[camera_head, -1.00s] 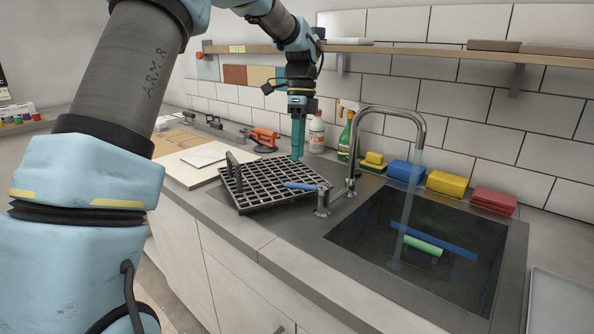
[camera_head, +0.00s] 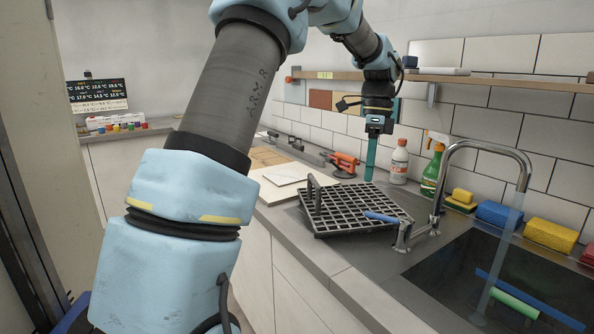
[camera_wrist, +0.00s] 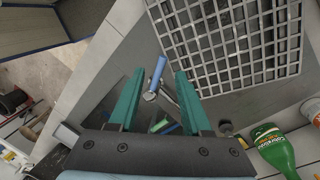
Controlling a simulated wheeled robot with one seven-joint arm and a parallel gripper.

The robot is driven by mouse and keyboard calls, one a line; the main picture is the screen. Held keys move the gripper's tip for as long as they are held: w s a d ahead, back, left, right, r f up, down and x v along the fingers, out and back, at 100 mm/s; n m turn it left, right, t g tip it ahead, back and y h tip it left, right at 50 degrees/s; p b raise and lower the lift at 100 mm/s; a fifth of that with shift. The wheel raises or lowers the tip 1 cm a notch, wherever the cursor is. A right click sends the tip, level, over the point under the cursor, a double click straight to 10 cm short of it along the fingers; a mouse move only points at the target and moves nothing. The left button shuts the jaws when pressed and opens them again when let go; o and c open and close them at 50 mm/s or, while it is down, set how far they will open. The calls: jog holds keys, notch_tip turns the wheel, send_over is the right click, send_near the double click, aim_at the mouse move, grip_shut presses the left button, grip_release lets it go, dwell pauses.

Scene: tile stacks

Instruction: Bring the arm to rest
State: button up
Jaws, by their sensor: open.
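My gripper (camera_head: 371,158) hangs from my raised arm, its teal fingers pointing down above the far side of the black grid rack (camera_head: 340,222). In the wrist view my gripper (camera_wrist: 158,95) shows two teal fingers spread apart with nothing held between them. The rack's grid (camera_wrist: 235,45) lies beyond the fingers at the upper right of that view. A blue-handled tool or tap lever (camera_head: 382,217) is at the rack's right edge, and its blue part (camera_wrist: 158,72) shows between the fingers in the wrist view, farther off.
The sink (camera_head: 440,275) with running water from a curved faucet (camera_head: 487,146) is at right. A green spray bottle (camera_head: 431,172), a white bottle (camera_head: 399,162) and sponges (camera_head: 550,235) line the wall. A shelf (camera_head: 480,79) runs above.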

jog(key=s+a+f+n+t, duration=0.1)
jog(key=s+a+f+n, duration=0.2)
jog(key=a+n, duration=0.4)
jog(key=s+a+f+n+t, duration=0.1)
jog(key=s+a+f+n, duration=0.3)
jog(key=a, duration=0.8)
jog(key=s+a+f+n+t+h, duration=0.1)
jog(key=s+a+f+n, duration=0.3)
jog(key=a+n, duration=0.5)
jog(key=s+n, duration=0.1)
jog(key=s, duration=0.1)
jog(key=shift+s+a+f, duration=0.15)
jog(key=shift+s+f, duration=0.1)
jog(key=shift+s, duration=0.05)
